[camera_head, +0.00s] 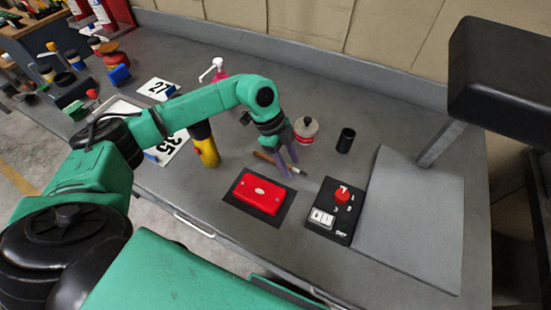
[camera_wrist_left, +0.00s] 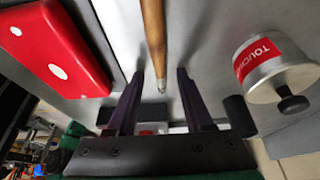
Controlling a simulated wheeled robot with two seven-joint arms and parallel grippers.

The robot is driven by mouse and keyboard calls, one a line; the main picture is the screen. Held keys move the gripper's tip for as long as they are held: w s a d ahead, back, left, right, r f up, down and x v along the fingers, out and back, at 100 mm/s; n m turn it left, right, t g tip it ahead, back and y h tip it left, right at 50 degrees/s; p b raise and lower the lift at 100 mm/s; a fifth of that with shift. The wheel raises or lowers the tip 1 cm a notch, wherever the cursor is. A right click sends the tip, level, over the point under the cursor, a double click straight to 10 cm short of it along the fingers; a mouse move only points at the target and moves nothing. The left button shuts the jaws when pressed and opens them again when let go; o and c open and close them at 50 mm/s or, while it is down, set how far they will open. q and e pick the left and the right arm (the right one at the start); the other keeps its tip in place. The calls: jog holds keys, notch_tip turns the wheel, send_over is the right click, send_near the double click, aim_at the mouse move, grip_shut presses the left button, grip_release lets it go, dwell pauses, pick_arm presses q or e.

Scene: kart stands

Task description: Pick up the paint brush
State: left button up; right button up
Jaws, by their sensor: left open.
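The paint brush (camera_head: 264,157) lies on the grey bench behind the red box, its brown handle partly hidden by my left gripper (camera_head: 288,167). The left gripper's purple fingers are open and reach down over the brush. In the left wrist view the wooden handle (camera_wrist_left: 153,35) runs from the top edge down to a tip between the two open fingers of the gripper (camera_wrist_left: 160,75). A gap shows on each side of the handle, and nothing is gripped. My right gripper is not in view.
A red box (camera_head: 261,192) on a black mat lies in front of the brush. A round tin (camera_head: 306,129) and a black cup (camera_head: 346,140) stand behind and right. A control box (camera_head: 336,210) is at front right; a yellow-and-black bottle (camera_head: 205,145) stands left.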

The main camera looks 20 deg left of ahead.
pick_arm(q)
grip_shut()
jog(key=shift+r, duration=0.1)
